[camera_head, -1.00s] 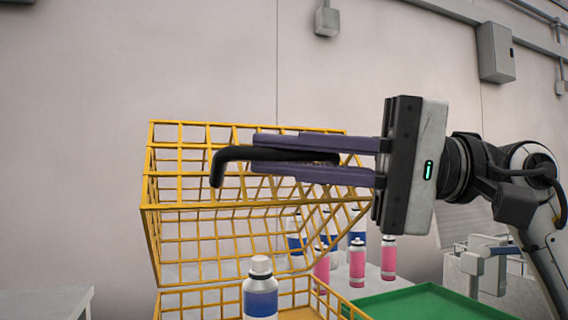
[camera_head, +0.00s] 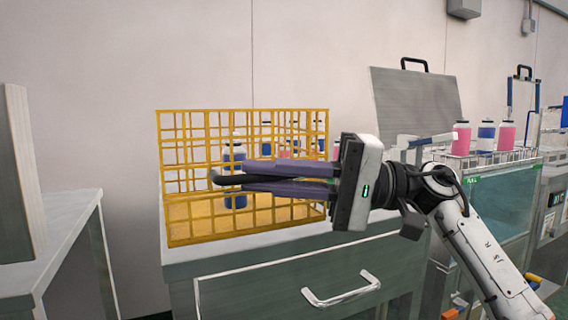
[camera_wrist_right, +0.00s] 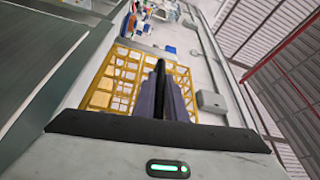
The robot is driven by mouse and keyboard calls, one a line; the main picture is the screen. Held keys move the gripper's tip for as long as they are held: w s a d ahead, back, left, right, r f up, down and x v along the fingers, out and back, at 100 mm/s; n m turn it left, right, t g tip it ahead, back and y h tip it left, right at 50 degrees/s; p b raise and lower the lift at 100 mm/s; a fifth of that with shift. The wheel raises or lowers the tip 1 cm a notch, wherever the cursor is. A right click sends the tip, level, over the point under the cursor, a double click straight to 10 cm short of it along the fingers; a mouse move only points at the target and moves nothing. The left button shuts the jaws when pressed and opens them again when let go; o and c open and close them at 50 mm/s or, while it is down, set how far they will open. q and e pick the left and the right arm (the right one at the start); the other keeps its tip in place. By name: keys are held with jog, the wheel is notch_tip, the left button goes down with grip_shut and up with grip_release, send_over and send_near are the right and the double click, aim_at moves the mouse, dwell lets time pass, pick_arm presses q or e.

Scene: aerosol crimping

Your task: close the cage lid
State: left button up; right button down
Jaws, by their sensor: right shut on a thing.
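The yellow wire cage (camera_head: 185,238) stands on a grey counter in the head view, and it also shows in the right wrist view (camera_wrist_right: 128,58). Its box-shaped lid (camera_head: 166,150) appears lowered over the base; I cannot tell whether it is fully seated. A blue and white can (camera_head: 235,158) stands upright inside, partly hidden by wires and my fingers. My right gripper (camera_head: 245,174), coming from the right, is shut on the black lid handle (camera_head: 221,180) at the cage front. The fingers hide part of the front wires. My left gripper is not in view.
The counter (camera_head: 240,275) has a drawer handle (camera_head: 340,290) below the cage. Several pink and blue cans stand in a rack to the right, with a pink can (camera_head: 461,138) at its left. A grey table (camera_head: 55,235) stands at left, across a gap.

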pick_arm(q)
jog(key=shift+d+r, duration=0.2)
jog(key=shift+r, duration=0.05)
pick_arm(e)
jog(key=shift+f, duration=0.25)
jog(key=c, duration=1.8)
grip_release()
jog(key=shift+f, duration=0.1)
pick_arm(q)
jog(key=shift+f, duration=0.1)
